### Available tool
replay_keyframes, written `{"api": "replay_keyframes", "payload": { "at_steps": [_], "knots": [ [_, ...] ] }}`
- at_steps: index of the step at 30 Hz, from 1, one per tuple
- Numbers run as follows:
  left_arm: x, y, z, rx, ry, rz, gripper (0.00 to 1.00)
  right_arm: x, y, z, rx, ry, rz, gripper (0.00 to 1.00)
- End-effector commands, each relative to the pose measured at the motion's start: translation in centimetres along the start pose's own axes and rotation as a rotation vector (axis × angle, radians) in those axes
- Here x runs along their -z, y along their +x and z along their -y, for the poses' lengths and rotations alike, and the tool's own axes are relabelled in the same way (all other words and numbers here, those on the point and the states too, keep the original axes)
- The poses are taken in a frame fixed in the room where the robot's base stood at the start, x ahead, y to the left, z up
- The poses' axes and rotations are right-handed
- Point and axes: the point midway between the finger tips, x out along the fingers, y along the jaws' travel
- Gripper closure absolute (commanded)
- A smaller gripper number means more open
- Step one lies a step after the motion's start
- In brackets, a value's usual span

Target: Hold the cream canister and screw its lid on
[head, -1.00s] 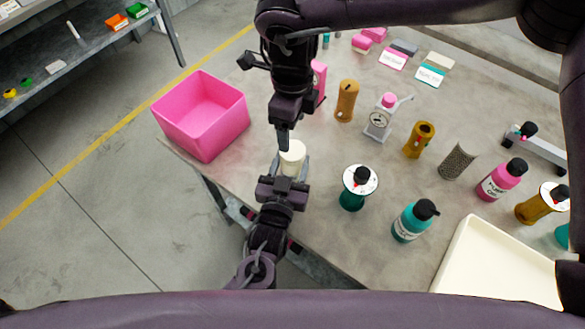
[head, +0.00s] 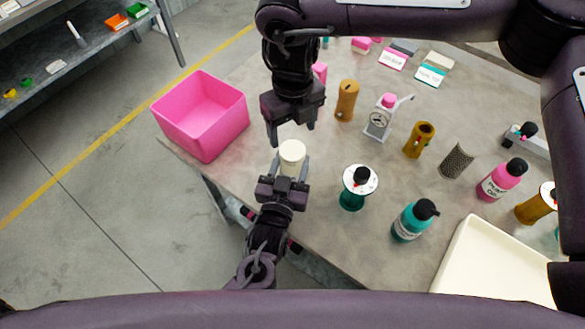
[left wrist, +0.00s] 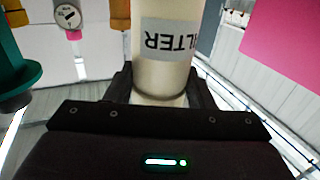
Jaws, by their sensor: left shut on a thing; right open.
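The cream canister (head: 291,168) stands upright near the table's front left edge. My left gripper (head: 290,174) is shut on it, one finger on each side. My right gripper (head: 292,134) is open and empty, pointing down just above and behind the lid, fingers apart to left and right.
A pink bin (head: 200,115) stands left of the canister. A teal bottle with a white disc (head: 352,198), another teal bottle (head: 409,222) and a cream tray (head: 490,265) are to the right. A brown cylinder (head: 346,101) and a small dial scale (head: 379,122) stand behind.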

Motion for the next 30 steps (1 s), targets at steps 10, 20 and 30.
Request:
{"api": "replay_keyframes", "payload": {
  "at_steps": [10, 20, 30],
  "knots": [
    [0.1, 0.0, 0.0, 0.000, 0.000, -0.001, 1.00, 0.1, 5.3, 0.0, 0.000, -0.001, -0.003, 0.30],
    [0.1, 0.0, 0.0, 0.000, 0.000, -0.001, 1.00, 0.1, 6.8, 0.0, 0.000, -0.001, -0.001, 0.30],
    [0.1, 0.0, 0.0, 0.000, 0.000, -0.001, 1.00, 0.1, 6.7, 0.0, 0.000, -0.001, -0.001, 0.54]
  ]
}}
